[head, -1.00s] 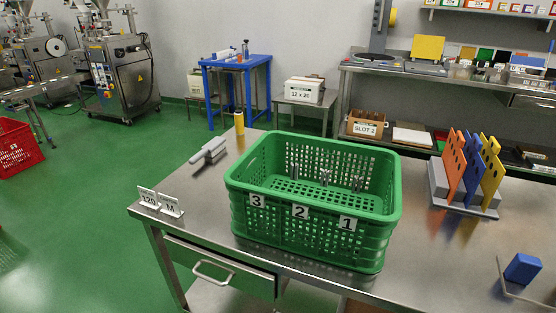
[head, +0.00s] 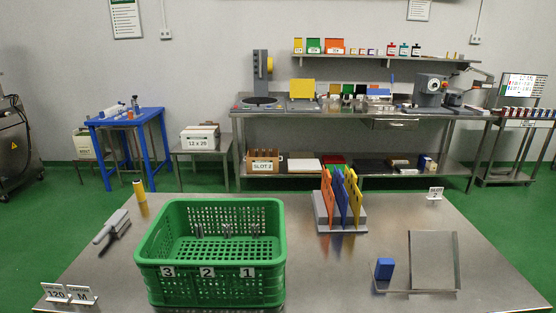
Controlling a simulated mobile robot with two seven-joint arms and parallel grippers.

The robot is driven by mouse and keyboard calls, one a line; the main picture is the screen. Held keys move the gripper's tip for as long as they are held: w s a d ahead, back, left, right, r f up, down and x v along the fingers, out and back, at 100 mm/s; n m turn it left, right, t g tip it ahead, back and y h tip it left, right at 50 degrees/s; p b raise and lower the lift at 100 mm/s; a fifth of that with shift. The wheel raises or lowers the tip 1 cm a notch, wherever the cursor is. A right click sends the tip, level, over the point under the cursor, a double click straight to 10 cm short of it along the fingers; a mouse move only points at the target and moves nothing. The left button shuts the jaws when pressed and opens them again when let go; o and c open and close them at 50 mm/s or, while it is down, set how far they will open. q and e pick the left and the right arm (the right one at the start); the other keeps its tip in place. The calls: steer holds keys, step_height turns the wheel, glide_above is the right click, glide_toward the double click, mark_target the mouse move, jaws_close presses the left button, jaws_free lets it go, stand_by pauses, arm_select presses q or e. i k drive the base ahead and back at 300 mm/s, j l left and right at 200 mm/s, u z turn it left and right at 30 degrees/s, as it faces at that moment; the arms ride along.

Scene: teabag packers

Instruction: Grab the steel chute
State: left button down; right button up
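A bent grey steel piece that looks like the steel chute (head: 434,262) stands on the near right of the steel table. It has an upright sheet and a thin, low edge running to the left. A blue block (head: 385,268) sits by its left part; I cannot tell whether they touch. Neither of my grippers is in view.
A green crate (head: 210,285) marked 3, 2, 1 stands left on the table (head: 330,270), with small metal parts inside. A rack (head: 340,214) holds orange, blue and yellow plates. Table between crate and chute is clear.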

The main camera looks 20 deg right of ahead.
mark_target(433, 264)
steer(key=l+z, duration=0.1)
steer(key=z, duration=1.6)
steer(key=i+l, duration=0.9)
steer(key=l, duration=0.2)
steer(key=u, duration=1.55)
